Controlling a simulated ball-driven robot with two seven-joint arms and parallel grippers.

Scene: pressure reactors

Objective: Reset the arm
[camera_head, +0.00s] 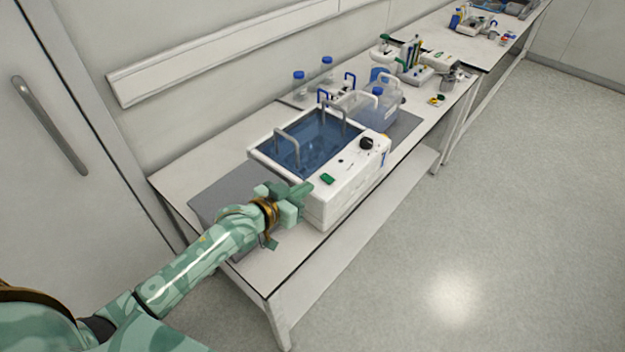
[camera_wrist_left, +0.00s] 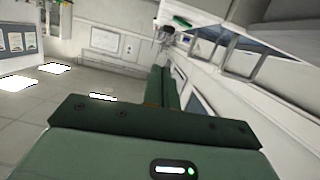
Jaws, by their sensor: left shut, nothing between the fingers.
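My left arm comes in from the lower left in the head view. My left gripper (camera_head: 300,194) is beside the front left corner of a white water bath (camera_head: 345,182), by its control panel. I cannot tell whether it touches the casing. In the left wrist view the two green fingers (camera_wrist_left: 162,88) lie together with nothing between them. The water bath has a blue basin with metal handles, a black knob and a green switch (camera_head: 327,179). My right gripper is in neither view.
The bath stands on a long white bench (camera_head: 275,262). A grey mat (camera_head: 222,192) lies left of it. Blue-capped bottles (camera_head: 299,85) and a clear blue-tinted container (camera_head: 378,108) stand behind. A second bench holds more equipment. The floor (camera_head: 480,240) at right is clear.

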